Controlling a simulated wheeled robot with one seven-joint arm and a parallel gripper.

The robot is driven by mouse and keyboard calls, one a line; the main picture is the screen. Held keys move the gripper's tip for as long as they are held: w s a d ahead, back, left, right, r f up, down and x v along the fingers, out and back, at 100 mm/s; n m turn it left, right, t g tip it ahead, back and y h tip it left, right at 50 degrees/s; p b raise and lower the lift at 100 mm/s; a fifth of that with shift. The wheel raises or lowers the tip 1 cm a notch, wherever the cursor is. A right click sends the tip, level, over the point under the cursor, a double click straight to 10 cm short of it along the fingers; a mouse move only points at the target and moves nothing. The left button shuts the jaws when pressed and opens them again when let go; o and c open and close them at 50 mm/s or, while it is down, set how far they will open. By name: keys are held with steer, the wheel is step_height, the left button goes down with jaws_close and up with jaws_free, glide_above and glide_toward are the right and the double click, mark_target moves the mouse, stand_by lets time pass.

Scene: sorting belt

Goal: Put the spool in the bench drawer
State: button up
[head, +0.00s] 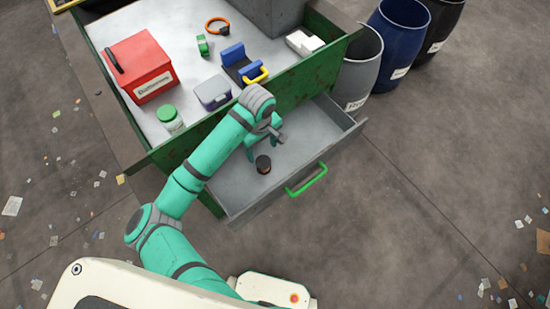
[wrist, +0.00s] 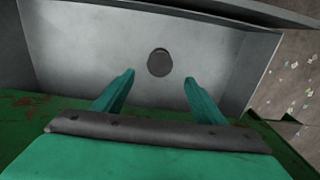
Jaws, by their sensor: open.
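The spool (head: 263,164) is a small dark cylinder with a brownish band. It rests on the floor of the open bench drawer (head: 310,125), and it also shows in the wrist view (wrist: 160,62) as a dark round shape. The drawer is grey metal with a green handle (head: 307,180) and is pulled well out. My gripper (head: 262,147) is over the drawer with its fingers pointing down. In the wrist view its two fingers (wrist: 158,85) are spread apart with nothing between them, and the spool lies clear beyond the fingertips.
The bench top (head: 130,25) above the drawer holds a red battery box (head: 145,68), a green-lidded jar (head: 169,117), a grey-purple case (head: 213,93), a green tape roll (head: 202,45) and an orange ring (head: 217,24). Barrels (head: 398,35) stand at the right. The floor before the drawer is open.

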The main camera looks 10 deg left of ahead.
steer(key=w+d+r+m+t+h, duration=0.1)
steer(key=w+d+r+t+h, duration=0.25)
steer(key=d, duration=0.75)
steer(key=w+d+r+t+h, duration=0.25)
steer(key=d+r+t, duration=0.25)
steer(key=d, duration=0.7)
steer(key=w+d+r+m+t+h, duration=0.15)
steer(key=w+d+r+t, duration=0.25)
steer(key=d, duration=0.7)
steer(key=s+a+f+t+y, duration=0.1)
steer(key=s+a+f+y, duration=0.15)
steer(key=s, duration=0.55)
steer(key=s+a+f+t+y, duration=0.1)
steer(key=s+a+f+y, duration=0.2)
steer(key=s, duration=0.5)
steer(key=s+a+f+y, duration=0.1)
steer(key=s+a+f, duration=0.25)
steer(key=s, duration=0.45)
steer(key=s+a+r+m, duration=0.2)
steer(key=s+a+m, duration=0.2)
steer(key=s, duration=0.3)
steer(key=s+a+r+m+y, duration=0.1)
steer(key=s+a+r+m, duration=0.2)
steer(key=s+a, duration=0.3)
steer(key=shift+s+m+t, duration=0.45)
steer(key=shift+s, duration=0.25)
